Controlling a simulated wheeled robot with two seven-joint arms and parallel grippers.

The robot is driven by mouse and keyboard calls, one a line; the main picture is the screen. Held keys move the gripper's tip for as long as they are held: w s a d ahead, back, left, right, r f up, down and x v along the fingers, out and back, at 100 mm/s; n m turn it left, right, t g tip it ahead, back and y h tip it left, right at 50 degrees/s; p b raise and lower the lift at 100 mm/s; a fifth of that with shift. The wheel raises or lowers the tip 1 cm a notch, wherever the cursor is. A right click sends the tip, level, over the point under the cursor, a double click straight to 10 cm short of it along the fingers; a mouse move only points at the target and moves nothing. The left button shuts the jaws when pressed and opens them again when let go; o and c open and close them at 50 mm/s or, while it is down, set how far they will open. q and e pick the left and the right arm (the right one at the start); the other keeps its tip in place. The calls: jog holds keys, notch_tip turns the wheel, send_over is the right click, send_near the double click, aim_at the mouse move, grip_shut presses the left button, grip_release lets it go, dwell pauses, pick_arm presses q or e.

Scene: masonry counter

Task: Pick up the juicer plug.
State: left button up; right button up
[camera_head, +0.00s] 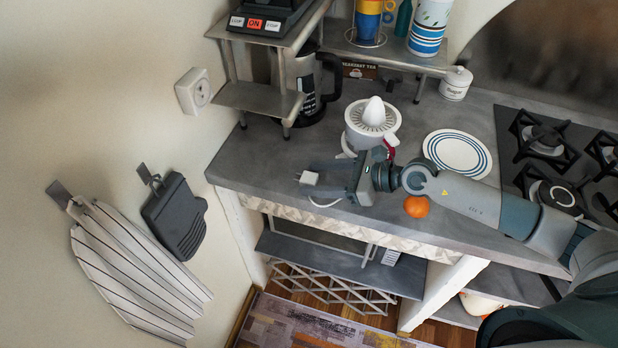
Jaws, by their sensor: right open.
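The white juicer plug (309,177) is near the counter's front edge, left of the juicer. Its pale cord (325,204) curves below it. The white juicer (371,122) with its cone stands on the counter behind my right gripper. My right gripper (317,181) reaches in from the right, pointing left. Its fingers are apart, with the plug at the fingertips, roughly between them. I cannot tell whether they touch it. My left gripper is not in view.
An orange (416,206) lies below my right forearm, and a striped plate (457,153) is behind it. The metal shelf (262,98) and coffee pot (308,90) stand at the back left. A wall socket (194,91) is at left. The stove (560,160) is at right.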

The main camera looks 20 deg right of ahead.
aim_at(317, 184)
jog(key=c, duration=1.2)
jog(key=shift+o, duration=0.2)
jog(key=shift+r, duration=0.15)
notch_tip(317, 184, up, 10)
jog(key=b, duration=0.1)
